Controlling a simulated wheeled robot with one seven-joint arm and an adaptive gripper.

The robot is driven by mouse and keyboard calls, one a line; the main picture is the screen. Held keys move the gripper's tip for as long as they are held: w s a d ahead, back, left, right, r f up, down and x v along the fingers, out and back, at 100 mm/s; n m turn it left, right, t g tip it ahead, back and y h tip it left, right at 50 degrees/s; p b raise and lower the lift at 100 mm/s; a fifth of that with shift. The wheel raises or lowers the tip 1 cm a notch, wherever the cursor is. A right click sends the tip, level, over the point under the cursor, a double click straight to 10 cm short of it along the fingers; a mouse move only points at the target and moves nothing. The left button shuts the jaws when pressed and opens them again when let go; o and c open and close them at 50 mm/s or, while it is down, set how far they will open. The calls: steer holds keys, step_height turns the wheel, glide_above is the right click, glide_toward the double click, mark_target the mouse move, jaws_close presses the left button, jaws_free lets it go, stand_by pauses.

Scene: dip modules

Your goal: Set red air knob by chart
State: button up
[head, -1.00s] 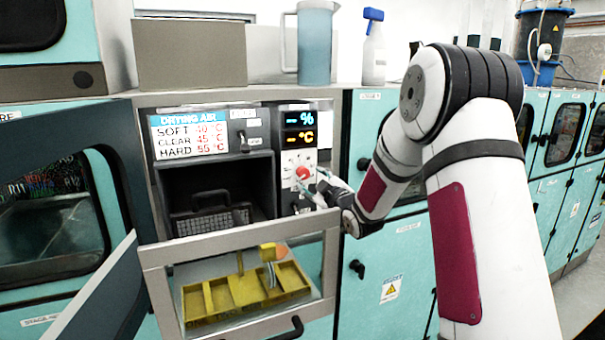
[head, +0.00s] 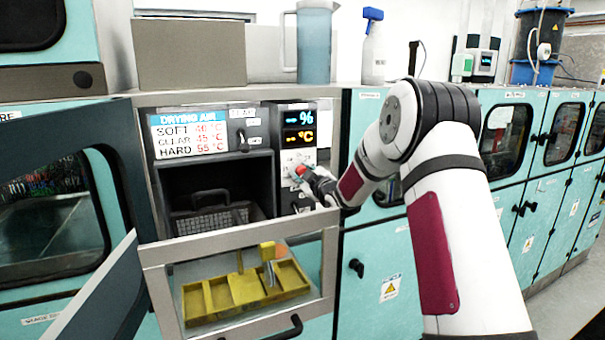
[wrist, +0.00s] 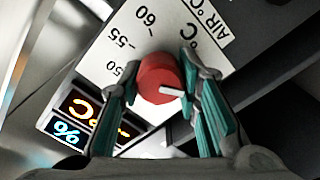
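The red knob (head: 301,170) is on a white dial plate under the lit display. The wrist view shows the knob (wrist: 158,78) close up, with scale marks 50, 55 and 60 at its left and top. Its white pointer points right and slightly down there, towards a finger that hides that part of the scale. My gripper (wrist: 160,88) has one finger on each side of the knob; I cannot tell whether they touch it. In the head view my gripper (head: 313,180) is at the plate. The chart (head: 190,134) reads SOFT 40, CLEAR 45, HARD 55 °C.
The lit display (head: 299,128) stands right above the dial. A dark recess with a mesh basket (head: 212,219) is left of it. Below is a framed opening with a yellow divided tray (head: 245,290). A jug (head: 314,45) and a spray bottle (head: 373,50) stand on top.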

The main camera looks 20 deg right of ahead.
steer(key=c, duration=0.4)
steer(key=shift+m, duration=0.4)
steer(key=m, duration=0.4)
steer(key=shift+m, duration=0.3)
steer(key=m+p, duration=0.1)
steer(key=m, duration=0.5)
steer(key=shift+d, duration=0.2)
steer(key=m+p, duration=0.1)
steer(key=m, duration=0.5)
steer(key=shift+m, duration=0.3)
steer(key=m+p, duration=0.1)
steer(key=m, duration=0.4)
steer(key=shift+f+m, duration=0.1)
steer(key=shift+m, duration=0.2)
